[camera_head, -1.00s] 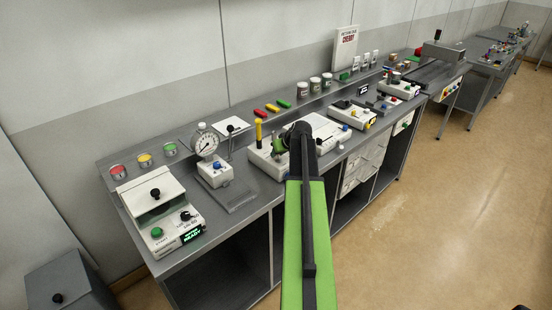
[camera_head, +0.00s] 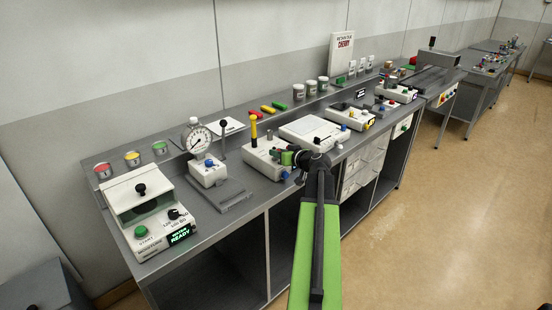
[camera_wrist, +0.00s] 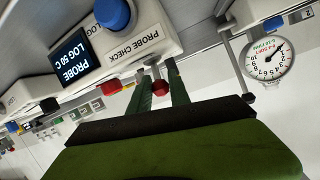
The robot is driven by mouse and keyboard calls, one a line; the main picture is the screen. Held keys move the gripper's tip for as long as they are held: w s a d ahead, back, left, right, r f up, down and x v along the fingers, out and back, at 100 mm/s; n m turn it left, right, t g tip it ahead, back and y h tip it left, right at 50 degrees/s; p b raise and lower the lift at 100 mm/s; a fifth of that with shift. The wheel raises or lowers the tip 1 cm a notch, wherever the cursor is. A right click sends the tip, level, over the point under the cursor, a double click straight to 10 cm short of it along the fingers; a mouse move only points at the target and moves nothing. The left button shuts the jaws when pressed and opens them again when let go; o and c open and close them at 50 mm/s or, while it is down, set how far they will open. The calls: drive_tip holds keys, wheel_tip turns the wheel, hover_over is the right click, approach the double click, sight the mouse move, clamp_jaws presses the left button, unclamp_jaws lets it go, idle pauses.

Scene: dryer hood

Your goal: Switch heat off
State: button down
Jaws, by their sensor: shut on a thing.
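My gripper (camera_wrist: 160,82) has its two green fingers closed around a small red knob (camera_wrist: 160,88) in the wrist view. In the head view my gripper (camera_head: 287,157) is at the right front of a white box (camera_head: 262,157) with a yellow-topped lever (camera_head: 254,126). My wrist hides part of that box. A white panel marked PROBE CHECK (camera_wrist: 150,40), with a blue button (camera_wrist: 114,13) and a lit display (camera_wrist: 72,58), is close to the fingers. No heat label is readable, so I cannot tell whether the red knob is the heat switch.
A dial gauge (camera_head: 197,138) stands left of my gripper; it also shows in the wrist view (camera_wrist: 268,58). A hooded instrument with a READY display (camera_head: 180,234) is at the bench's left end. Other white devices (camera_head: 315,132) stand to the right. The floor (camera_head: 440,210) in front is clear.

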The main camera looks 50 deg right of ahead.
idle(0.4)
drive_tip(key=c, duration=1.2)
unclamp_jaws()
